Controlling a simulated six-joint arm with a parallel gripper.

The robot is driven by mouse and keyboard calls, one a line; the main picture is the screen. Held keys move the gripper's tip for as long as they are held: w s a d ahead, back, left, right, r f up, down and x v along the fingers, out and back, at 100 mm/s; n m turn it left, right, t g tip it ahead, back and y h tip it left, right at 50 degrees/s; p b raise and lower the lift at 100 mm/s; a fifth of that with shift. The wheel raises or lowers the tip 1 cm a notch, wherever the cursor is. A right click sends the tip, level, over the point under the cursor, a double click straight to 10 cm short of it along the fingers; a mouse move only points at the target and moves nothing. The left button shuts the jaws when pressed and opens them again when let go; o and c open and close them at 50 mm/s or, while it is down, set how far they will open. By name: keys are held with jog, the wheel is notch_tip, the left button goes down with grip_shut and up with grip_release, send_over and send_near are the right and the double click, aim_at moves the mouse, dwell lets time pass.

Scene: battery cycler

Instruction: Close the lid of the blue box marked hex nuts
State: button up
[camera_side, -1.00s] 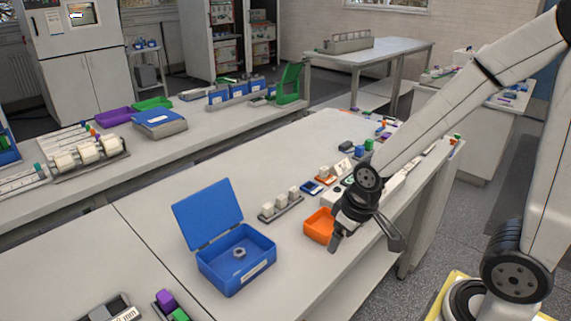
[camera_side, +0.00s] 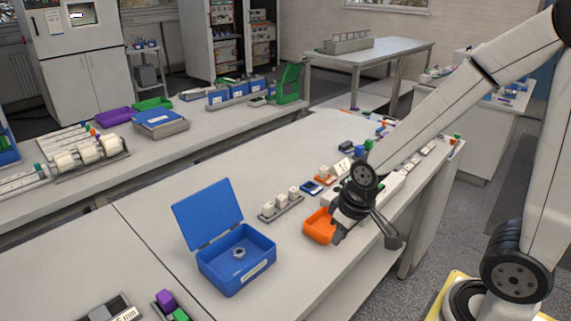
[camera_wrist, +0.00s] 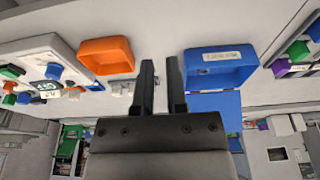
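The blue box (camera_side: 236,272) stands on the near bench with a pale label on its front wall. Its lid (camera_side: 208,213) is open and leans back, away from the box. A metal hex nut (camera_side: 239,253) lies inside. My gripper (camera_side: 366,240) is to the right of the box, near the orange bin, clear of the lid. In the wrist view my gripper (camera_wrist: 161,68) has two dark fingers apart with nothing between them. The blue box (camera_wrist: 215,73) is right of the fingers there, with its lid (camera_wrist: 212,101) below it. The label's writing is too small to read.
An orange bin (camera_side: 319,228) sits between my gripper and the box; it also shows in the wrist view (camera_wrist: 105,57). A small rack with white blocks (camera_side: 281,207) stands behind. A purple block (camera_side: 165,300) is at the front left.

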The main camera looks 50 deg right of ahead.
jog(key=w+a+r, duration=0.1)
jog(key=w+r, duration=0.1)
jog(key=w, duration=0.4)
jog(key=w+a+r, duration=0.1)
jog(key=w+r, duration=0.1)
jog(key=w, duration=0.5)
jog(key=w+a+r, duration=0.2)
jog(key=w, duration=0.5)
jog(key=shift+w+a, duration=0.1)
jog(key=shift+w, duration=0.1)
grip_shut()
jog(key=w+a+r, duration=0.2)
jog(key=w+a, duration=0.1)
jog(key=w, duration=0.4)
jog(key=w+a+r, duration=0.2)
jog(key=w+a, duration=0.2)
jog(key=w, duration=0.3)
jog(key=shift+a+r, duration=0.3)
jog(key=shift+w+f, duration=0.1)
jog(key=shift+f, duration=0.05)
send_over(206, 213)
jog(key=w+d, duration=0.1)
jog(key=w, duration=0.3)
jog(key=s+x, duration=0.1)
jog(key=x, duration=0.6)
jog(key=shift+s+d+f, duration=0.15)
jog(key=shift+s+f, duration=0.1)
jog(key=shift+f, duration=0.2)
